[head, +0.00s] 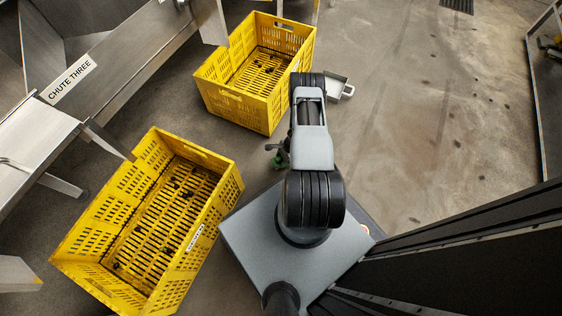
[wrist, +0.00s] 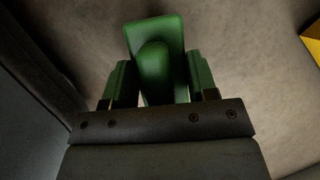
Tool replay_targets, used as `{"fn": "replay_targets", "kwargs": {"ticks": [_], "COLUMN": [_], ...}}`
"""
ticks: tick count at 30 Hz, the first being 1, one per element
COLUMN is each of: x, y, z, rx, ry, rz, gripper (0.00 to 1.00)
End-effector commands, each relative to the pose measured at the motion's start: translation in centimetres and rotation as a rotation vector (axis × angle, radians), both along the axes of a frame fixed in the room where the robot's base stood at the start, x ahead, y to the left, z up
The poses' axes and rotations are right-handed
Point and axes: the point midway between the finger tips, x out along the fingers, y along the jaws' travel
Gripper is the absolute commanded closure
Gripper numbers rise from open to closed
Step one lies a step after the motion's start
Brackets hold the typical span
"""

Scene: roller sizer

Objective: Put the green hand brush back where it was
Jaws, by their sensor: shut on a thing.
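The green hand brush (wrist: 153,40) fills the middle of the wrist view, its handle end between the two fingers of my gripper (wrist: 160,82). The fingers are shut on it from both sides. In the head view only a small bit of green (head: 278,161) shows beside my arm, at my gripper (head: 277,150); the arm hides most of the brush. I cannot tell how high the brush is above the concrete floor.
Two yellow slotted crates stand on the floor, a near one (head: 236,190) and a far one (head: 272,122), with dark bits inside. A grey metal pan (head: 338,88) lies right of the far crate. Chute three (head: 115,60) is at upper left.

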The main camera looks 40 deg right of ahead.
Motion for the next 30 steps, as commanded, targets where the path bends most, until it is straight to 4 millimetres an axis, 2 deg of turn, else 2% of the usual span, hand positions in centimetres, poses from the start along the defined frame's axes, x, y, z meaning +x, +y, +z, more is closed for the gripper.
{"fn": "replay_targets", "kwargs": {"ticks": [1, 3, 17, 18, 25, 30], "x": [-0.17, -0.09, -0.05, -0.06, -0.09, -0.10], "y": [-0.10, -0.04, 0.04, 0.04, -0.01, -0.03], "z": [-1.72, -2.31, -2.62, -2.44, -2.41, -2.41], "rx": [0.000, 0.000, 0.000, 0.000, 0.000, 0.000], "ry": [0.001, 0.001, 0.001, 0.001, 0.001, 0.001], "rz": [-0.004, -0.002, 0.001, 0.001, -0.001, -0.001], "gripper": [0.66, 0.66, 0.66, 0.43, 0.22, 0.22]}}
